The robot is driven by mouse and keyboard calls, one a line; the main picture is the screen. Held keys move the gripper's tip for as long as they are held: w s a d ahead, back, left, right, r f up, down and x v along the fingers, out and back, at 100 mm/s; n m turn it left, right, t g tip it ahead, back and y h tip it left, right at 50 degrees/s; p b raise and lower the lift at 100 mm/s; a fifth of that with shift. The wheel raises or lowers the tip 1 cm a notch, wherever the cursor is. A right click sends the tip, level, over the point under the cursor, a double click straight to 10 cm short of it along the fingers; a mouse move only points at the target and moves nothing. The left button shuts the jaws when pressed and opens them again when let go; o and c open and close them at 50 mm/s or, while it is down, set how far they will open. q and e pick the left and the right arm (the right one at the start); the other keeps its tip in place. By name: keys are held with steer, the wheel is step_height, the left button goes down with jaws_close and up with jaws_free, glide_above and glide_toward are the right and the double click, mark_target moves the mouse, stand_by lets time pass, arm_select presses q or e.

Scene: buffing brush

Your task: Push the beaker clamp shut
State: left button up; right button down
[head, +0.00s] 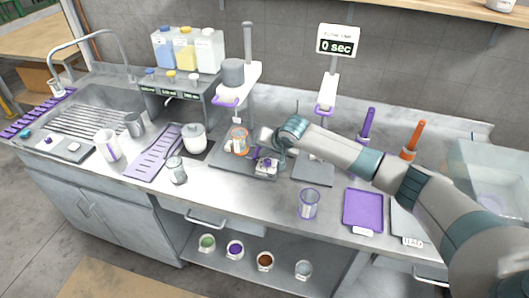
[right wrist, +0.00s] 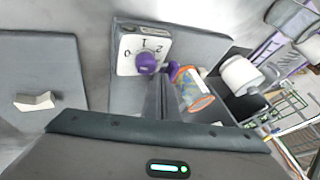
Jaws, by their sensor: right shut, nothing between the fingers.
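The beaker (head: 237,142), clear with an orange rim, stands on the dark base plate (head: 222,161) of the brush stand. It also shows in the right wrist view (right wrist: 191,88). A purple piece (right wrist: 173,69), probably the beaker clamp, sits against the beaker's side in the right wrist view. It is partly hidden, so I cannot tell whether it is open or shut. My right gripper (head: 265,135) is shut and empty, just right of the beaker and above the dial. I cannot tell whether it touches anything. My left gripper is out of view.
A white dial plate with a purple knob (head: 266,163) is at the base's front right. The stand's overhead arm (head: 240,85) rises behind the beaker. A white jar (head: 195,140) is to the left. An empty beaker (head: 309,204) and purple tray (head: 363,210) are at front right.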

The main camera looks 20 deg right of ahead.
mark_target(252, 163)
steer(key=shift+w+a, duration=0.65)
steer(key=shift+a, duration=0.3)
steer(key=shift+w+a, duration=0.65)
steer(key=shift+a, duration=0.3)
steer(key=shift+r, duration=0.1)
